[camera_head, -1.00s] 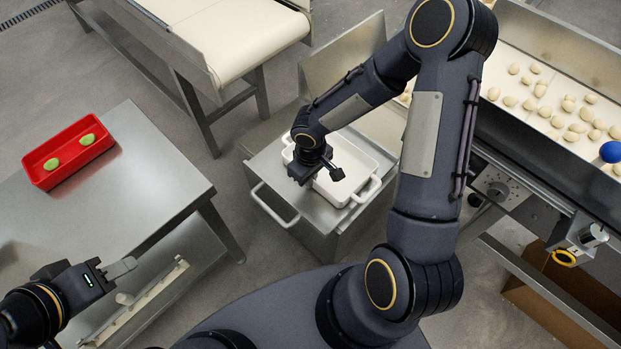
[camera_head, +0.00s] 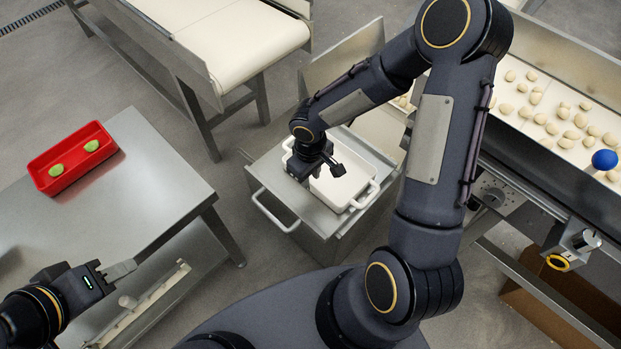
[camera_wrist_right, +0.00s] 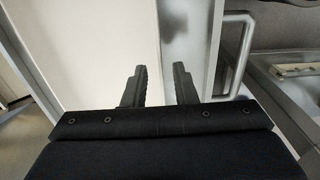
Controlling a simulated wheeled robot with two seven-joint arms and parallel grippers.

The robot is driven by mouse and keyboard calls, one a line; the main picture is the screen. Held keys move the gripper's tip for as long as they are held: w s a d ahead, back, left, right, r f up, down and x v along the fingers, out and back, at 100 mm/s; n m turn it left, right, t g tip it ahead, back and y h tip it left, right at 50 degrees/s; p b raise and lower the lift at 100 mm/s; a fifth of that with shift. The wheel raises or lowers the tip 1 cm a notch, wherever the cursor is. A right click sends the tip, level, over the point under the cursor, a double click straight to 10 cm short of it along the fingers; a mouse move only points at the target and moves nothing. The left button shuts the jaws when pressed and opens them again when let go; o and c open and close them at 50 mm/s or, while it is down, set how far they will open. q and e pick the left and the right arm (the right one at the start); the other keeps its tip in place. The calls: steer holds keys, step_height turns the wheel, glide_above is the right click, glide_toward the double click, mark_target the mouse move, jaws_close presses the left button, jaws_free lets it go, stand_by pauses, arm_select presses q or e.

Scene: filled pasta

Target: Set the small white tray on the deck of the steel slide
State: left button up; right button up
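The small white tray (camera_head: 357,203) rests flat on the deck of the steel slide (camera_head: 283,188), with looped handles at its ends. My right gripper (camera_head: 322,168) is over the tray's left side in the head view and hides part of it. In the right wrist view the two fingers of my right gripper (camera_wrist_right: 160,85) stand apart, with the tray (camera_wrist_right: 100,50) below and its edge line between them. Nothing shows clamped there. My left gripper (camera_head: 122,270) is at the lower left, away from the tray; its finger gap is not clear.
A red tray (camera_head: 38,172) with two green pieces stands on a steel table (camera_head: 140,190) at left. A conveyor (camera_head: 235,40) is behind. At right, a machine carries pale dough pieces (camera_head: 560,125) and a blue knob (camera_head: 604,160). A steel panel (camera_head: 345,55) rises behind the slide.

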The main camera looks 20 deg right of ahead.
steer(key=s+d+r+m+t+p, duration=0.1)
steer(key=s+d+r+m, duration=0.15)
steer(key=r, duration=0.65)
steer(key=s+d+r+m+t+p, duration=0.1)
steer(key=s+r, duration=0.3)
steer(key=r, duration=0.5)
steer(key=s+a+r+m+t+y, duration=0.2)
steer(key=s+r, duration=0.4)
steer(key=s, duration=0.3)
steer(key=shift+s+r+t+y, duration=0.25)
steer(key=shift+s+t+y, duration=0.15)
steer(key=shift+t+y, duration=0.45)
steer(key=shift+d+m, duration=0.1)
steer(key=shift+m, duration=0.25)
